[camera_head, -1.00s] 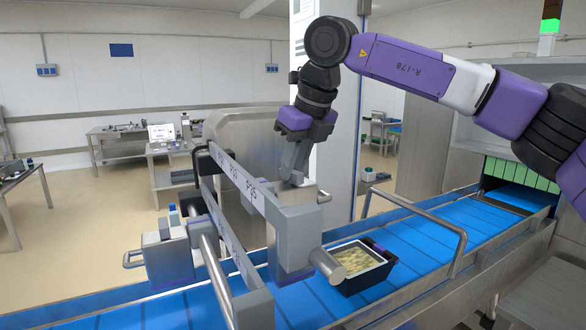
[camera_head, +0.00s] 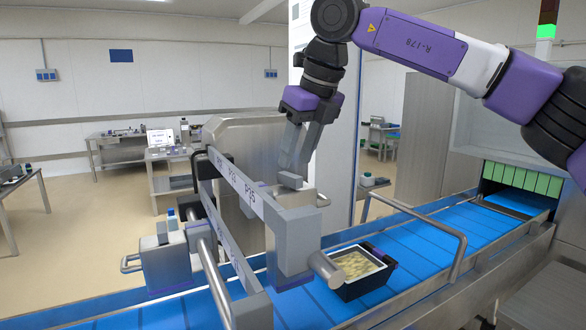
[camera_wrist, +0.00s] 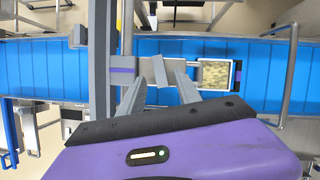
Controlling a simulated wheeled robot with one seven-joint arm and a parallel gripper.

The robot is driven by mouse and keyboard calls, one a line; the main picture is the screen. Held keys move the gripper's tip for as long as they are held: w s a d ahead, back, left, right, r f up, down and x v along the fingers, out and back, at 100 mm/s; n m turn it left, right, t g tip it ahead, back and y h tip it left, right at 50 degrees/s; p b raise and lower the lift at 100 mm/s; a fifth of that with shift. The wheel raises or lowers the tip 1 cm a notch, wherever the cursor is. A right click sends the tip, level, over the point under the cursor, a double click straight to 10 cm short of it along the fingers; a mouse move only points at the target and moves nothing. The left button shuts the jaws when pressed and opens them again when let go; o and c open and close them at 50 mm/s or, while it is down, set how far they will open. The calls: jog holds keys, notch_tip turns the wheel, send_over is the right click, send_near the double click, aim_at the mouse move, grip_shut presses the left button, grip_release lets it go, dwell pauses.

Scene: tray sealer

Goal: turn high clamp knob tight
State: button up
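The clamp knob (camera_head: 290,181) is a small grey bar on top of the grey clamp block (camera_head: 291,240), which sits by the end of the long rail. My gripper (camera_head: 293,168) points down just above the knob. In the wrist view, my gripper (camera_wrist: 160,76) has its two grey fingers spread apart, with the knob (camera_wrist: 160,70) showing tilted between the tips. Gaps seem to show on both sides of it, so the gripper looks open and not closed on it. Exact contact is hard to tell.
The rail (camera_head: 236,182) runs across the blue conveyor (camera_head: 420,232). A black-rimmed tray of pale food (camera_head: 382,268) sits beside the clamp's round bar (camera_head: 326,268). A bent metal handle (camera_head: 462,245) stands at the conveyor's near side.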

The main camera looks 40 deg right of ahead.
jog(key=v, duration=0.3)
jog(key=shift+r, duration=0.3)
jog(key=shift+s+f, duration=0.1)
jog(key=shift+s, duration=0.1)
